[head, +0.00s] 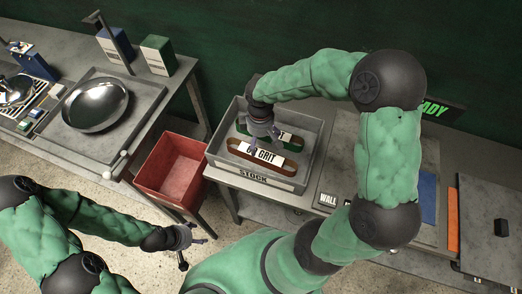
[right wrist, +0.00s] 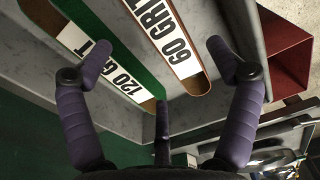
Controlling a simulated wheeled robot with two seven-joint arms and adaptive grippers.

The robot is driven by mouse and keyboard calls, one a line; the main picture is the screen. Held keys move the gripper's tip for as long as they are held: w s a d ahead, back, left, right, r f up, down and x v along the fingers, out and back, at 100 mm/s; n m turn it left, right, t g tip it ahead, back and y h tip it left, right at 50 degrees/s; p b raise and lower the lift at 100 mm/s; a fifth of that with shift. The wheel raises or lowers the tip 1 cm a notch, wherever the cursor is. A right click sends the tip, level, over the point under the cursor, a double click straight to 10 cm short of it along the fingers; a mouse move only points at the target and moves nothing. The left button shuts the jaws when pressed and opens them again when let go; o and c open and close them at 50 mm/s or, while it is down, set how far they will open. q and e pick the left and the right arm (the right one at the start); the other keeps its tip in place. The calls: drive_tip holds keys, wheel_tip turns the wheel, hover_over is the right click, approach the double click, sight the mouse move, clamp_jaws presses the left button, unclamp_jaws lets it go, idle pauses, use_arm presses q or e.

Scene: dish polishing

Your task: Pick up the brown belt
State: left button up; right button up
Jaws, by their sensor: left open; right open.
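The brown belt (head: 292,169) lies in the grey stock tray (head: 310,140), with a white label partly covered in the head view. In the right wrist view, the brown belt (right wrist: 196,82) reads "60 GRIT". A green belt (right wrist: 122,72) labelled "120 GRIT" lies beside it and also shows in the head view (head: 298,141). My right gripper (head: 264,137) is over the tray above the belts, its purple fingers (right wrist: 160,65) spread and empty. My left gripper (head: 190,240) is open and empty, low and away from the tray.
A red bin (head: 172,168) stands left of the tray, below table height. Further left, a bench holds a metal bowl (head: 95,105) in a grey tray. The tray walls surround the belts. A blue panel (head: 428,197) and an orange strip (head: 453,220) are at right.

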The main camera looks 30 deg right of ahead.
sight(262, 151)
drive_tip(key=f, duration=0.3)
drive_tip(key=shift+s+a+f+b, duration=0.1)
drive_tip(key=shift+s+f+b, duration=0.1)
drive_tip(key=shift+f+b, duration=0.1)
drive_tip(key=shift+w+f, duration=0.1)
drive_tip(key=shift+f, duration=0.15)
drive_tip(key=f, duration=0.3)
drive_tip(key=f+b, duration=0.1)
drive_tip(key=f, duration=0.1)
drive_tip(key=shift+d, duration=0.3)
drive_tip(key=shift+c, duration=0.3)
drive_tip(key=c, duration=1.4)
